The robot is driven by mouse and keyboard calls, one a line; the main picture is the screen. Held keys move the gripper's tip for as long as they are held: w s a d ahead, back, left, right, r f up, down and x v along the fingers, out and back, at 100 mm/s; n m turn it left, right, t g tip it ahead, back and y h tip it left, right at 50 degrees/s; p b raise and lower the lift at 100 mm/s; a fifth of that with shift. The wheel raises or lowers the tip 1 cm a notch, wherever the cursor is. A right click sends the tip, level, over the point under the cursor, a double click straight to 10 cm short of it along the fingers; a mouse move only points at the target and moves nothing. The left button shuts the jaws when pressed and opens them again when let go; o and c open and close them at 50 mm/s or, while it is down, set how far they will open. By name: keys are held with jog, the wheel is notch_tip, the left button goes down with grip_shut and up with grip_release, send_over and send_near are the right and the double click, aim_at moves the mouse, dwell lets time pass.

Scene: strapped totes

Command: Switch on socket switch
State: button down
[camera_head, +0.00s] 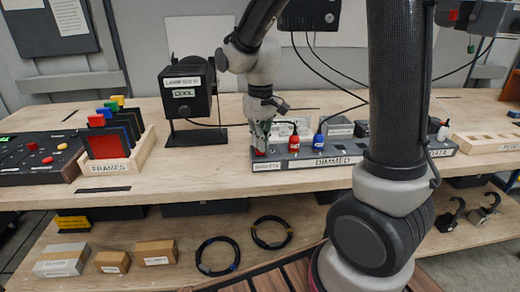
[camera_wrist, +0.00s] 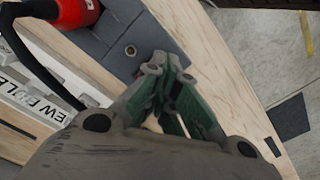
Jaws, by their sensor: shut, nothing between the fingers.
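A long grey socket strip (camera_head: 300,160) lies along the worktop, with a "DIMMED" label at its middle. Its left end also shows in the wrist view (camera_wrist: 98,30), with a small round brownish spot (camera_wrist: 130,50) on it. A small red part (camera_head: 260,153) shows at that left end under my fingers; I cannot tell whether it is the switch or how it is set. My gripper (camera_head: 262,146) is shut and empty, pointing down at the strip's left end. In the wrist view its green-sided fingertips (camera_wrist: 168,62) are together beside the strip's end; contact is unclear.
A red plug (camera_head: 293,142) and a blue plug (camera_head: 318,141) with black cables stand in the strip, close right of my gripper. A black lamp (camera_head: 188,92) labelled "COOL" stands behind left. A frames rack (camera_head: 110,163) stands left; worktop between is clear.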

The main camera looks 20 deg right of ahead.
jog(key=shift+f, duration=0.65)
dwell(0.3)
jog(key=shift+r, duration=3.5)
